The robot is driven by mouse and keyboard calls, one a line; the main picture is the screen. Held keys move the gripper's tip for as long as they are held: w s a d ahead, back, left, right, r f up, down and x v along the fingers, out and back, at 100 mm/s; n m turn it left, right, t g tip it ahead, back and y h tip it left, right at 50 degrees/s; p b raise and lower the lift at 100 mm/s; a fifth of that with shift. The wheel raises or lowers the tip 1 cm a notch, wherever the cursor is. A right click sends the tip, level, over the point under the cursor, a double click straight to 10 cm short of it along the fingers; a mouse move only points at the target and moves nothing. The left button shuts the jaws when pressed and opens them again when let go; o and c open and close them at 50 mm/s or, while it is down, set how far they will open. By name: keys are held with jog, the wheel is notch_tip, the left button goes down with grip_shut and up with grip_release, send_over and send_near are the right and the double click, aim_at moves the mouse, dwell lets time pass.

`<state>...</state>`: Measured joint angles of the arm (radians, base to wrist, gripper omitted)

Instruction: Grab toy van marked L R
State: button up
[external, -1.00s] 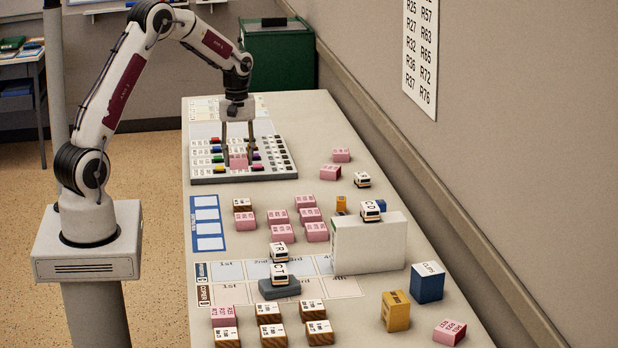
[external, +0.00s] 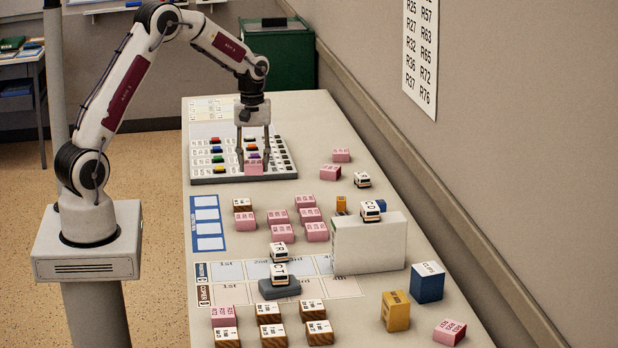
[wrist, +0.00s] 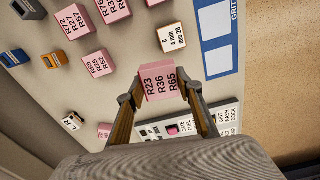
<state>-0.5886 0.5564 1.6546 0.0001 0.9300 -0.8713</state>
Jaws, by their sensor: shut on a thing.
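My gripper (external: 254,158) is shut on a pink block (wrist: 160,82) printed R23, R36 and R65. The block is over the grey board (external: 205,180) of coloured pieces; I cannot tell whether it touches it. A small white van (wrist: 72,121), seemingly marked L R, is at the lower left of the wrist view. It appears to be the van (external: 362,180) near the wall side in the external view, apart from my gripper. Other vans are one with R visible (external: 279,252), one marked CT (external: 280,273) and one marked CD (external: 371,210).
Pink blocks (external: 330,172) lie beside the L R van, and more (external: 306,216) stand mid-table. The CD van sits on a white box (external: 368,246); the CT van sits on a grey stand (external: 279,290). A blue block (external: 427,283) and yellow block (external: 395,311) stand near the front right.

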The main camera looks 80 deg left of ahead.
jog(key=w+d+n, duration=0.1)
jog(key=w+d, duration=0.3)
jog(key=d, duration=0.3)
jog(key=shift+w+d+r, duration=0.15)
jog(key=shift+w+d, duration=0.15)
jog(key=shift+f, duration=3.15)
jog(key=shift+f, duration=0.1)
jog(key=shift+f, duration=1.75)
jog(key=shift+f, duration=0.1)
